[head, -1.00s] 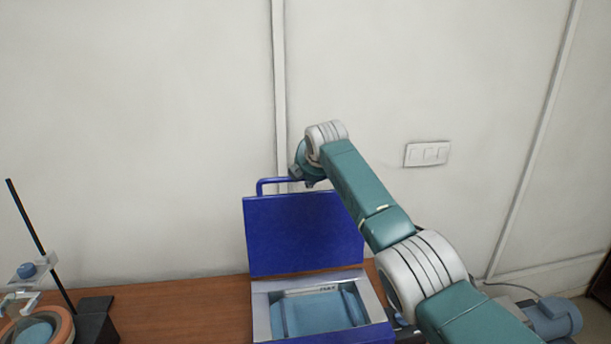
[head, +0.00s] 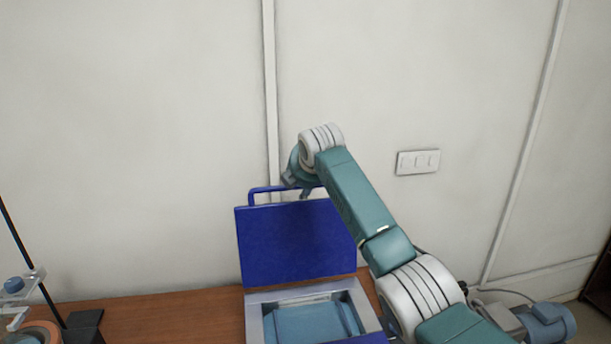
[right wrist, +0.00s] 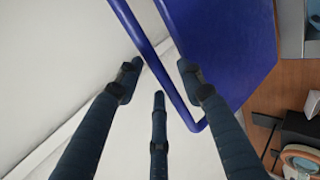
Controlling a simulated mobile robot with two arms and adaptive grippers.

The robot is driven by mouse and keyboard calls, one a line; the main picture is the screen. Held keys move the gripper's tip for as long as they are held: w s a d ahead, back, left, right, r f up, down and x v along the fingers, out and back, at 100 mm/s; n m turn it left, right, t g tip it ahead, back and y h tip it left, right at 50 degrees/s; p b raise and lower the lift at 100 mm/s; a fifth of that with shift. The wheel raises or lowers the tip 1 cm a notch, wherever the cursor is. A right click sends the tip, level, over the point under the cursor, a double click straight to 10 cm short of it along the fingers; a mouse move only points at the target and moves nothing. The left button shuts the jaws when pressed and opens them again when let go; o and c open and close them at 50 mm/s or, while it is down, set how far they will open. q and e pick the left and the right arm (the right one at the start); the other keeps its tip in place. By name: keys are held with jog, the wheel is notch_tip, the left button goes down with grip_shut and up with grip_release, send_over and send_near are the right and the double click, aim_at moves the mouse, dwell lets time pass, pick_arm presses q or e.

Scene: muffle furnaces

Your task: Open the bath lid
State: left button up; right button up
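The blue bath lid (head: 290,245) stands raised, close to upright, at the back of the bath (head: 254,322) in the head view. The bath's opening shows, with a light blue interior. The lid's blue bar handle (head: 251,198) runs along its top edge. My right gripper (head: 297,188) is at the right part of this handle, partly hidden by its own wrist. In the right wrist view its fingers (right wrist: 158,78) are spread apart, and the handle (right wrist: 150,62) crosses between them without being clamped. The lid (right wrist: 237,45) is at the right there. My left gripper is out of view.
The bath stands on a wooden table (head: 165,318) against a pale wall (head: 130,150). A black stand (head: 85,327) with a clamp is at the left. A wall switch plate (head: 418,161) and a blue-grey motor-like device (head: 545,325) are at the right.

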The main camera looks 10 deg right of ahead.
jog(key=v, duration=0.8)
jog(key=shift+s+r, duration=0.25)
